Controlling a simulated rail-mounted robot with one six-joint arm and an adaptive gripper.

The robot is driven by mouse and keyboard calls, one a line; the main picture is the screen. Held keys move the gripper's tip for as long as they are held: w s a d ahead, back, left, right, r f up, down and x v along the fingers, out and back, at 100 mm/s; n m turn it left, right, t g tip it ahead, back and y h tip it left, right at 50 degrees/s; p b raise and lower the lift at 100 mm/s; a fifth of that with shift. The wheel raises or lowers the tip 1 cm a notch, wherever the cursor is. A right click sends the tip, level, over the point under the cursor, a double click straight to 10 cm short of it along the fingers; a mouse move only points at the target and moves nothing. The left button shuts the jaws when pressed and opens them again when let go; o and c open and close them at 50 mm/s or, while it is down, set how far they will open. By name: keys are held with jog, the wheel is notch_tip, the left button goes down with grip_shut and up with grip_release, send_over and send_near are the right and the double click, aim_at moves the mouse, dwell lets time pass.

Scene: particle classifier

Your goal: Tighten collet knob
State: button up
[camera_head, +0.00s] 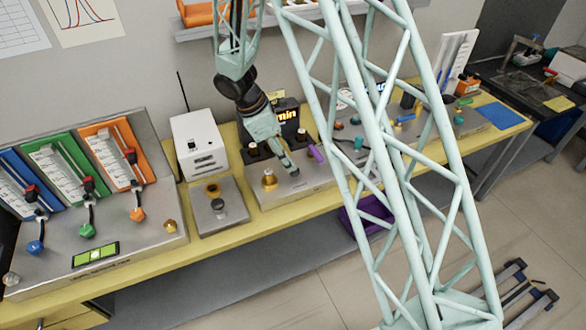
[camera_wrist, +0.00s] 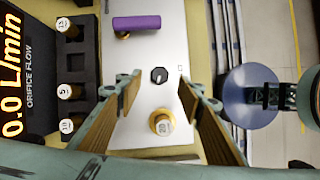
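A small black knob (camera_wrist: 160,75) with a pale pointer mark sits on the light metal panel (camera_wrist: 170,45); I take it to be the collet knob. My gripper (camera_wrist: 159,80) is open in the wrist view, its fingers apart on either side of the knob with gaps between, and nothing held. In the head view my gripper (camera_head: 293,172) points down over the panel and hides the knob. A brass fitting (camera_wrist: 162,122) marked 20 stands below the knob, between the finger pads in the picture; it also shows in the head view (camera_head: 269,180).
A purple bar (camera_wrist: 136,22) lies at the panel's far end. A dark rack (camera_wrist: 75,65) holds brass pieces at the left, beside a lit flow display (camera_wrist: 14,80). In the head view, a plate with another knob (camera_head: 218,205) and a white box (camera_head: 199,143) stand left.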

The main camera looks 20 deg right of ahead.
aim_at(295, 173)
jog(key=shift+b+x, duration=0.3)
jog(key=shift+x, duration=2.45)
jog(key=c, duration=0.9)
jog(key=shift+o, duration=0.2)
